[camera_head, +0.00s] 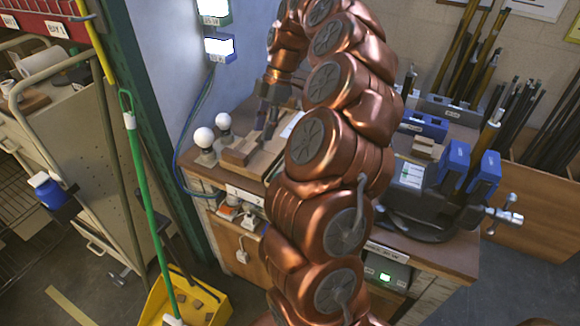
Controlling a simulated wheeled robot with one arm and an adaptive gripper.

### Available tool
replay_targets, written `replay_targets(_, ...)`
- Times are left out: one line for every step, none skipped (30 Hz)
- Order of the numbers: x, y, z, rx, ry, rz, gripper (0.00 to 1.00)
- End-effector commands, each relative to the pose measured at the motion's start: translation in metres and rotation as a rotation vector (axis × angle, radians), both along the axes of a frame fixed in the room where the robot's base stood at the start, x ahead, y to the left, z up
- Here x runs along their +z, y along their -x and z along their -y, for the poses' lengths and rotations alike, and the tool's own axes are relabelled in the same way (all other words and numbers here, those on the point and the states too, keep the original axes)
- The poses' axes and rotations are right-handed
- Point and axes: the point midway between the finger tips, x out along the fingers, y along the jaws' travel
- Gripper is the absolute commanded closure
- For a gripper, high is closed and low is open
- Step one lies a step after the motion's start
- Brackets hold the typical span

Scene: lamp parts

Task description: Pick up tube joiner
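My gripper (265,130) points down over a wooden board (265,165) on the workbench, at the back left of the bench.
Two white bulbs (204,138) stand at the bench's left edge. A yellow dustpan (190,300) and green-handled broom (140,190) stand at the left front.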

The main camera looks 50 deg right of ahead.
Motion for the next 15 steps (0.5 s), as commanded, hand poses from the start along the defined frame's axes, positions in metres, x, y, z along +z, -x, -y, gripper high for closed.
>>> replay_targets(-0.014,0.003,0.023,0.002,-0.002,0.014,0.60)
replay_targets(-0.021,0.005,0.034,0.011,-0.005,0.021,0.60)
replay_targets(-0.028,0.008,0.047,0.022,-0.005,0.030,0.60)
replay_targets(-0.032,0.011,0.057,0.028,-0.004,0.038,0.60)
replay_targets(-0.037,0.014,0.065,0.035,-0.005,0.043,0.60)
replay_targets(-0.042,0.018,0.074,0.043,-0.006,0.048,0.60)
replay_targets(-0.046,0.021,0.080,0.048,-0.005,0.051,0.60)
replay_targets(-0.049,0.023,0.085,0.051,-0.005,0.053,0.60)
replay_targets(-0.052,0.026,0.091,0.057,-0.005,0.057,0.60)
replay_targets(-0.053,0.028,0.094,0.058,-0.005,0.058,0.60)
replay_targets(-0.055,0.029,0.097,0.061,-0.004,0.061,0.60)
replay_targets(-0.056,0.030,0.099,0.063,-0.004,0.062,0.60)
replay_targets(-0.057,0.031,0.099,0.064,-0.005,0.063,0.60)
replay_targets(-0.058,0.031,0.099,0.065,-0.005,0.063,0.60)
replay_targets(-0.060,0.031,0.099,0.066,-0.005,0.064,0.60)
